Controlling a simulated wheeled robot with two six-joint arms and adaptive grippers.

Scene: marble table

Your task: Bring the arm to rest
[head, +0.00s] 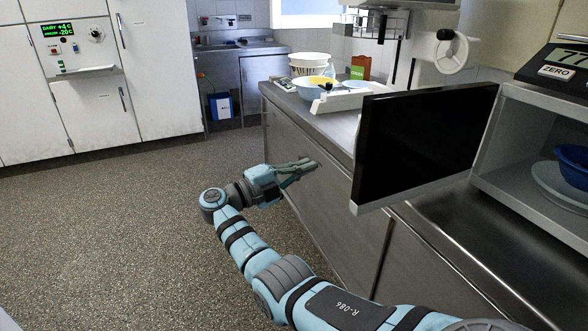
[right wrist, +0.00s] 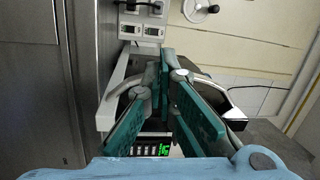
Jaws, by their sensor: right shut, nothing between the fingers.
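My right arm (head: 290,277) reaches up from the lower right of the head view. Its gripper (head: 310,167) is in front of the steel counter's drawer front, apart from any object I can make out. The gripper's teal fingers also show in the right wrist view (right wrist: 165,62), with their tips together and nothing between them. My left gripper does not show in either view.
A steel counter (head: 325,125) runs along the right. A dark flat panel (head: 425,135) stands close to my right arm. The speckled floor (head: 110,235) at left is clear.

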